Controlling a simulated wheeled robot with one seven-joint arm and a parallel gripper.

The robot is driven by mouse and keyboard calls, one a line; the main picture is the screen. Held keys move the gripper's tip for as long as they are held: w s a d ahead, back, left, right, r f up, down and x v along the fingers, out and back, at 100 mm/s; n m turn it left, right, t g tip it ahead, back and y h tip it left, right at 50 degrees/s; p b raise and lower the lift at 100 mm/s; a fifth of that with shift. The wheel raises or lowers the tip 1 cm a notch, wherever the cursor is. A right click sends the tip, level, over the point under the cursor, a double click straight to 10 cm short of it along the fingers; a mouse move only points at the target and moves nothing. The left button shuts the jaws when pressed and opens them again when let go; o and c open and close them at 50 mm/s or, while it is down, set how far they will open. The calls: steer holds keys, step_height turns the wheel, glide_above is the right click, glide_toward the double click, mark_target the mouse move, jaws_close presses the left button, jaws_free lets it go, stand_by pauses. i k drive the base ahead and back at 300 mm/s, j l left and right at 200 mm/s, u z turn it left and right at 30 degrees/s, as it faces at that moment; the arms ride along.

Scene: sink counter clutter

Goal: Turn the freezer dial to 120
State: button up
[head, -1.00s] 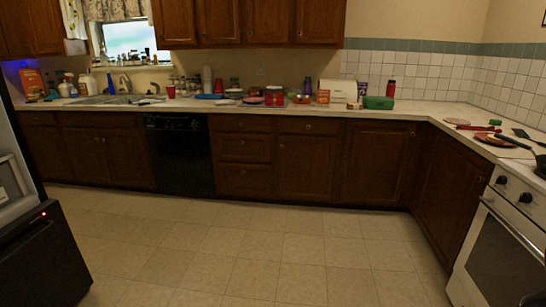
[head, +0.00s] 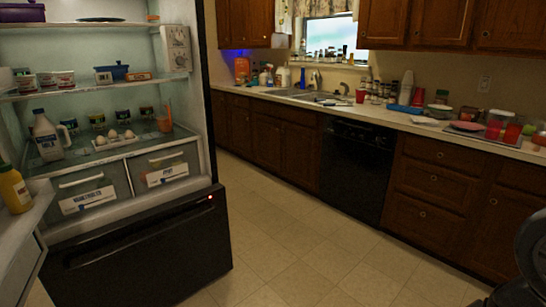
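The open refrigerator (head: 205,120) stands at the left, with its lit shelves showing. A pale control panel (head: 177,48) is on the inner right wall near the top; it carries small dial-like marks, but which is the freezer dial and its setting are too small to read. Below is a black freezer drawer (head: 140,250), shut, with a small red light at its upper right corner. My gripper is not in view; only a dark rounded part, likely of my arm, shows at the lower right edge.
Fridge shelves hold a milk jug (head: 47,135), eggs (head: 113,138), tubs and a blue dish (head: 114,72). A yellow bottle (head: 14,188) stands in the door shelf at the left. The counter (head: 400,117) is cluttered. Tile floor (head: 300,240) is clear between fridge and cabinets.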

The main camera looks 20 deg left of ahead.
mark_target(180, 60)
steer(key=i+j+u, duration=0.2)
steer(key=i+u, duration=0.25)
steer(key=i+j+u, duration=0.1)
steer(key=i+u, duration=0.15)
steer(key=u, duration=0.15)
steer(key=i+u, duration=0.45)
steer(key=i+l+u, duration=0.2)
steer(key=u, duration=0.2)
steer(key=i+u, duration=0.25)
steer(key=i, duration=0.15)
